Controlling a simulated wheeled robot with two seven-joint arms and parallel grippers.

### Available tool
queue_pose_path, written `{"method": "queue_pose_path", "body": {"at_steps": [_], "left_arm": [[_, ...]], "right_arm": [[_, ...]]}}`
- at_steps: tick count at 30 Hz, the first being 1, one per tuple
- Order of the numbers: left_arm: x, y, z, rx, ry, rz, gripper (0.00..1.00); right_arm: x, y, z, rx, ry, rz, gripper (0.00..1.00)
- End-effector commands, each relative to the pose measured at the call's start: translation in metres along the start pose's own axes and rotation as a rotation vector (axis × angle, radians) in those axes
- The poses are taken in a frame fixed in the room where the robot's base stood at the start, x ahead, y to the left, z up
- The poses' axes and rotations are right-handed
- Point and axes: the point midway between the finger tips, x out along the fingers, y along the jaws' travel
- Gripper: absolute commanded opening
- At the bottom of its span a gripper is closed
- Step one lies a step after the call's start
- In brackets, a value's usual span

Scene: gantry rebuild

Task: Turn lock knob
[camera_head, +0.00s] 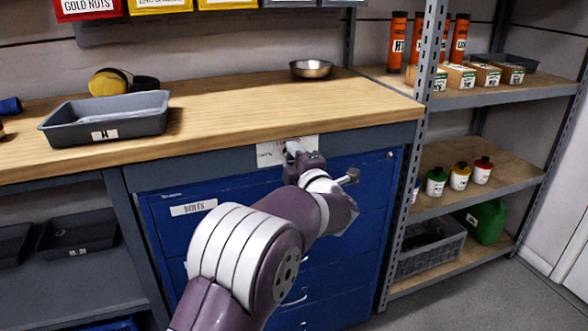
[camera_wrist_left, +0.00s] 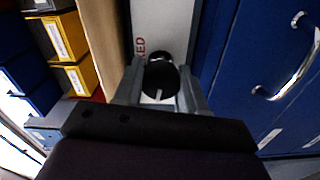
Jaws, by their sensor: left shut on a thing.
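The lock knob (camera_wrist_left: 160,79) is a round dark knob with a short pale line on its face. In the left wrist view it sits between the two fingers of my left gripper (camera_wrist_left: 160,70), which is shut on it. A white label plate (camera_wrist_left: 162,22) lies behind it; red letters "KED" show on it beside the knob. In the head view, my left gripper (camera_head: 292,149) reaches the white label plate (camera_head: 269,155) on the blue cabinet's upper front, under the worktop. There the gripper hides the knob. My right gripper is not in view.
The blue drawer cabinet (camera_head: 176,232) stands below the wooden worktop (camera_head: 230,117). A grey tray (camera_head: 106,118) and a metal bowl (camera_head: 311,69) are on the worktop. A shelf rack with an upright post (camera_head: 418,130) stands at the right. A drawer handle (camera_wrist_left: 295,72) is beside my gripper.

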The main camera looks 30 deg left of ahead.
Motion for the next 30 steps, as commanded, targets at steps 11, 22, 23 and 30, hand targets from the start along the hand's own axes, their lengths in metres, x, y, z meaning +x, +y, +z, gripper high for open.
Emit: {"method": "queue_pose_path", "body": {"at_steps": [11, 22, 23, 30], "left_arm": [[0.000, -0.002, -0.001, -0.152, 0.003, 0.000, 0.10], [0.000, -0.001, -0.001, -0.177, 0.003, -0.001, 0.10], [0.000, -0.001, -0.001, -0.177, 0.003, -0.001, 0.10], [0.000, -0.001, -0.001, -0.176, 0.003, -0.001, 0.63]], "right_arm": [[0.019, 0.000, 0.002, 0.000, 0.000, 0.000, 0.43], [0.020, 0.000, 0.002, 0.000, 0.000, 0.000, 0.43], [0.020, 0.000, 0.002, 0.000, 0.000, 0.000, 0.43], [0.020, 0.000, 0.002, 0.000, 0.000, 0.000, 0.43]]}}
